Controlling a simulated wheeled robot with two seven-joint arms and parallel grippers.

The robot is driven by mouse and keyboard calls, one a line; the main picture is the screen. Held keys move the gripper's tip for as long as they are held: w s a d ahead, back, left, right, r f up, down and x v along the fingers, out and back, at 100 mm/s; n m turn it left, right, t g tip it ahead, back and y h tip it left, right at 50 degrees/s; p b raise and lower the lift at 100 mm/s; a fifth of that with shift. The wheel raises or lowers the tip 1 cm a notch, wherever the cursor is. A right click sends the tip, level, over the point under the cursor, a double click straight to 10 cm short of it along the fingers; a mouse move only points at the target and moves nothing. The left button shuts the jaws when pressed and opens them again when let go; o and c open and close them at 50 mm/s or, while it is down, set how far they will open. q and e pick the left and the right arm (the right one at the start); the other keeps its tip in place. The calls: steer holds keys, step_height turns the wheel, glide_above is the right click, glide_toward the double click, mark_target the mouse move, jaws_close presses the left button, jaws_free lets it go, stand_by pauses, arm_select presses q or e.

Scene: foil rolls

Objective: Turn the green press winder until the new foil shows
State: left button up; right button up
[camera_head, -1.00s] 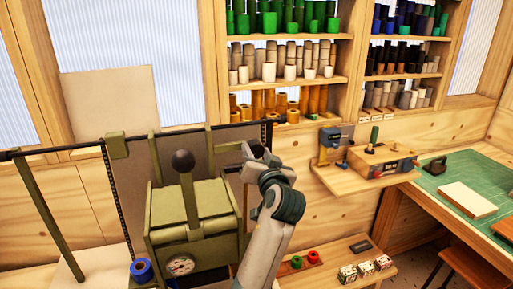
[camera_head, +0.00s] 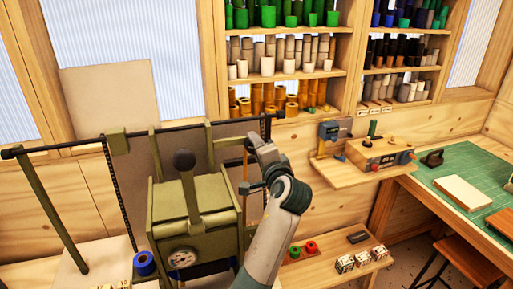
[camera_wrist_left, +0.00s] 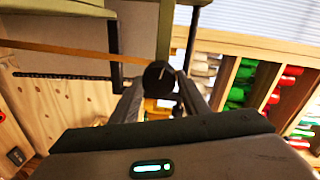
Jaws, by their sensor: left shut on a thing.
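The green press (camera_head: 195,215) stands left of centre in the head view, with a dark ball-topped lever (camera_head: 185,175) and a round dial (camera_head: 183,257) on its front. My left gripper (camera_head: 262,150) is at the press's upper right side. In the left wrist view its fingers (camera_wrist_left: 158,95) are shut on a round dark knob (camera_wrist_left: 158,75), apparently the winder's handle. A thin orange strip (camera_wrist_left: 65,48) runs beside the press there; an upright orange strip (camera_head: 246,170) also shows in the head view. The gripper hides part of the winder. My right gripper is not in view.
A blue roll (camera_head: 145,264) sits at the press's lower left. A low shelf (camera_head: 330,268) at right holds green and red rolls and small boxes. A wall shelf (camera_head: 335,170) carries a device. Tall racks (camera_head: 290,76) of rolls stand behind. A green mat (camera_head: 465,168) covers the right table.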

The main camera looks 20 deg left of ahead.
arm_select(q)
steer(key=shift+r+m, duration=0.1)
steer(key=shift+m, duration=1.3)
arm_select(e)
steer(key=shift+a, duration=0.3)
arm_select(q)
steer(key=o, duration=0.8)
steer(key=shift+o, duration=1.3)
steer(key=shift+w, duration=0.1)
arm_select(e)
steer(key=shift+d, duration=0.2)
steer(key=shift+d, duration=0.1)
